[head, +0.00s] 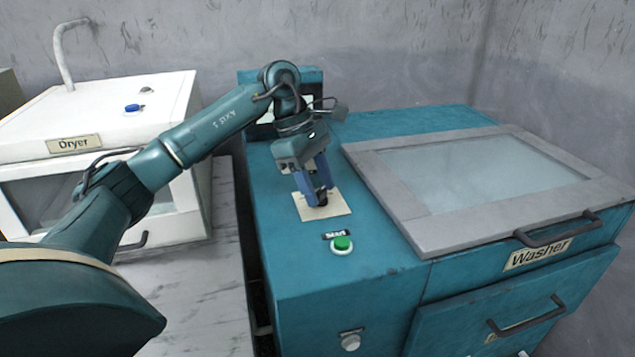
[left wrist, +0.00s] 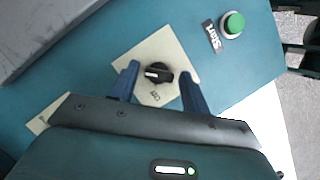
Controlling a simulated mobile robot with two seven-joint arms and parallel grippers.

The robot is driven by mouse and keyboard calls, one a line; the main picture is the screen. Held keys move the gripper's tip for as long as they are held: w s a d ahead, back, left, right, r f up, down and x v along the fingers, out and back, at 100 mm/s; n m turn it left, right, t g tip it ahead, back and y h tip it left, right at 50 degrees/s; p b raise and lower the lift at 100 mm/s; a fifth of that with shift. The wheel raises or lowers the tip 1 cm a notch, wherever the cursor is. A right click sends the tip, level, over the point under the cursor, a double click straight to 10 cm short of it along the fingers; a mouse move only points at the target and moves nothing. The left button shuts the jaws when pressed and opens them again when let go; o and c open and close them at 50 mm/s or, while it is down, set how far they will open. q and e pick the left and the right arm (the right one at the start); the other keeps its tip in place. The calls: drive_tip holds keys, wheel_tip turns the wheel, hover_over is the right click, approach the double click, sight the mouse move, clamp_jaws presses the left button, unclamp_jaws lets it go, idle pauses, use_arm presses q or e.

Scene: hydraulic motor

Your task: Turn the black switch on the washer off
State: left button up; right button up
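The teal washer (head: 300,268) stands in the middle and right of the head view. Its black switch (left wrist: 159,73) sits on a cream plate (left wrist: 128,55) on the top panel; the plate also shows in the head view (head: 338,206). My left gripper (head: 318,198) points down at the switch. In the left wrist view its two blue fingers (left wrist: 158,82) stand apart, one on either side of the switch, with visible gaps. Whether a finger touches the switch I cannot tell. My right gripper is not in view.
A green start button (head: 342,244) is in front of the switch plate. The washer's grey-framed glass lid (head: 430,221) lies shut to the right. A white dryer (head: 150,100) with a blue button stands at the left, behind my left arm.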

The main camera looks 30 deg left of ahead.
use_arm(q)
drive_tip(key=c, duration=0.8)
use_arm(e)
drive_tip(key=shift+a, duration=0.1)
use_arm(q)
drive_tip(key=n+t, duration=0.1)
drive_tip(key=n, duration=0.2)
drive_tip(key=shift+s+n+y, duration=0.15)
drive_tip(key=shift+n+y, duration=0.15)
drive_tip(key=shift+n, duration=0.1)
drive_tip(key=n+t, duration=0.1)
drive_tip(key=n, duration=0.1)
drive_tip(key=n+y, duration=0.1)
drive_tip(key=n, duration=0.1)
drive_tip(key=shift+d+n+t, duration=0.1)
drive_tip(key=shift+n+t, duration=0.2)
drive_tip(key=shift+t, duration=0.1)
drive_tip(key=n+t+y, duration=0.1)
drive_tip(key=n, duration=0.2)
drive_tip(key=shift+s+d+n, duration=0.1)
drive_tip(key=shift+n, duration=0.2)
drive_tip(key=n+y, duration=0.1)
drive_tip(key=n, duration=0.2)
drive_tip(key=shift+d+b, duration=0.1)
drive_tip(key=shift+b, duration=0.2)
drive_tip(key=shift+n+y, duration=0.7)
drive_tip(key=shift+n, duration=0.7)
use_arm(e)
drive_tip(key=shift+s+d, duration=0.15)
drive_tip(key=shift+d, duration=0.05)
